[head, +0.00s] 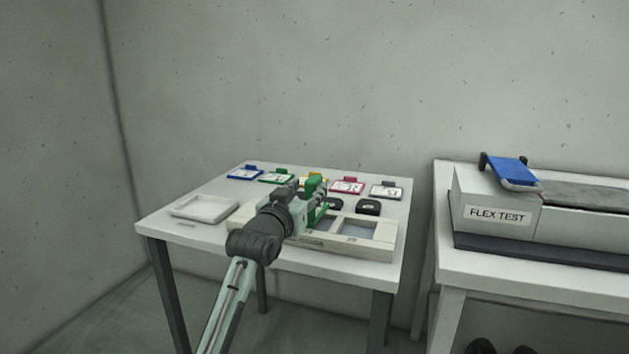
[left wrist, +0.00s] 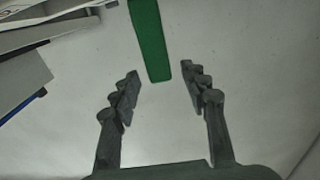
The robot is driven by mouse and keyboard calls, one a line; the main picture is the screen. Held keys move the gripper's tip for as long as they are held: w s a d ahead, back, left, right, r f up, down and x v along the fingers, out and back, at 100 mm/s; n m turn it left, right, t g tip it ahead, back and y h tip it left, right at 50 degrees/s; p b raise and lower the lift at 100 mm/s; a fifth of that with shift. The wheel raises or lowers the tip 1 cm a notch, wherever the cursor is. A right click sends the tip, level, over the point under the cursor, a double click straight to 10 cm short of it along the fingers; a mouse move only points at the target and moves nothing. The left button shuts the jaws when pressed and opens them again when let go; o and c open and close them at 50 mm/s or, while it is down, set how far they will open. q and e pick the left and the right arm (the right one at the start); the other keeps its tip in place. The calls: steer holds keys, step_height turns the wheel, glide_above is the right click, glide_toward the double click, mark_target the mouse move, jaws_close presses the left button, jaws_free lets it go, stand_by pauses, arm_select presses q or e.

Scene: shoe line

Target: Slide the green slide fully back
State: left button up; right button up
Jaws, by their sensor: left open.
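The green slide (head: 317,187) shows in the head view at the middle of the table, partly hidden behind my left gripper (head: 305,194). In the left wrist view a green bar, which looks like the slide (left wrist: 149,38), reaches down from the top edge. Its lower end appears between the fingertips of my left gripper (left wrist: 160,72). The jaws are open, with a gap on both sides of the bar. I cannot tell how far beyond the fingertips it lies. My right gripper is in neither view.
A pale tray with recesses (head: 379,252) lies along the table's front. A white dish (head: 203,208) is at the left. Several coloured cards, including a blue one (head: 245,173), line the back. Black pieces (head: 368,207) sit at right. A flex test machine (head: 497,216) stands on another table.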

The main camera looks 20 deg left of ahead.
arm_select(q)
steer(key=w, duration=0.4)
steer(key=shift+d, duration=0.1)
steer(key=shift+w+f, duration=0.1)
steer(key=shift+w, duration=0.25)
steer(key=shift+c, duration=1.6)
jaws_close()
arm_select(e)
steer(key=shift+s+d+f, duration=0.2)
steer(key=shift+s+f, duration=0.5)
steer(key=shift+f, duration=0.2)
